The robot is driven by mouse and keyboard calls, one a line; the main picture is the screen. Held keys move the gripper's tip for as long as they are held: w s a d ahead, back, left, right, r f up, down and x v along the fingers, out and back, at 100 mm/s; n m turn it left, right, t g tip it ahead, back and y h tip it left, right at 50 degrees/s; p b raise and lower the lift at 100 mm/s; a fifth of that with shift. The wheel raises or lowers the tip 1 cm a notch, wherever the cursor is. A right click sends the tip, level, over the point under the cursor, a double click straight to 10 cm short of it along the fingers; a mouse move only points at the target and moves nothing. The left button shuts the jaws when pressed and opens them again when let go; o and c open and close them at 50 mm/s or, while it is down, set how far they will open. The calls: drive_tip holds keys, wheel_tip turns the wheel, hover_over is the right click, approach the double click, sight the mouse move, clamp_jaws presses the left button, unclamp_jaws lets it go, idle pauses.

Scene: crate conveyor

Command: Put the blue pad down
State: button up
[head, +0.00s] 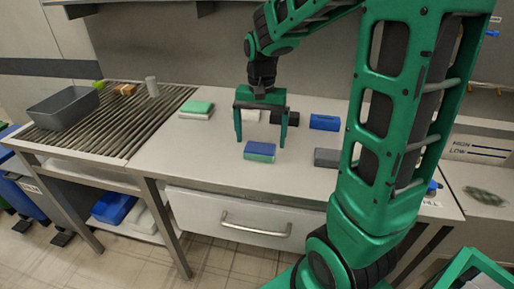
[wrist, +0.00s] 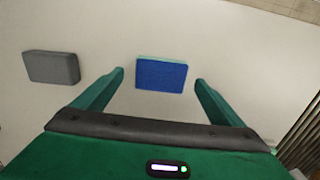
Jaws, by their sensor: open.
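The blue pad (head: 260,148) lies on the worktop, with a green layer showing under its blue top. In the wrist view the blue pad (wrist: 161,74) sits between and just beyond my fingertips, apart from both. My gripper (head: 262,142) is open and empty, pointing down over the worktop near the pad. Its two green fingers also show in the wrist view (wrist: 160,76). I cannot tell the exact height of the fingertips above the worktop.
A grey block (head: 326,157) lies right of the pad; it also shows in the wrist view (wrist: 52,67). A blue block (head: 324,122), a black block (head: 287,118) and a green-topped stack (head: 197,109) lie farther back. A roller conveyor (head: 120,125) with a grey crate (head: 64,107) stands left.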

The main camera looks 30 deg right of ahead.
sight(260, 149)
wheel_tip(260, 149, up, 7)
drive_tip(key=s+d+f+n, duration=0.1)
drive_tip(key=s+f, duration=0.1)
drive_tip(key=s, duration=0.5)
drive_tip(key=s+d+f, duration=0.1)
drive_tip(key=s+f, duration=0.1)
drive_tip(key=s, duration=0.6)
drive_tip(key=s+d+f+n, duration=0.1)
drive_tip(key=s+d+f, duration=0.1)
drive_tip(key=s, duration=0.5)
drive_tip(key=shift+s+d+n, duration=0.1)
drive_tip(key=shift+s+n, duration=0.15)
drive_tip(key=shift+n, duration=0.05)
drive_tip(key=shift+w+f, duration=0.4)
drive_tip(key=shift+w, duration=0.4)
drive_tip(key=shift+s+r, duration=0.1)
drive_tip(key=shift+s, duration=0.05)
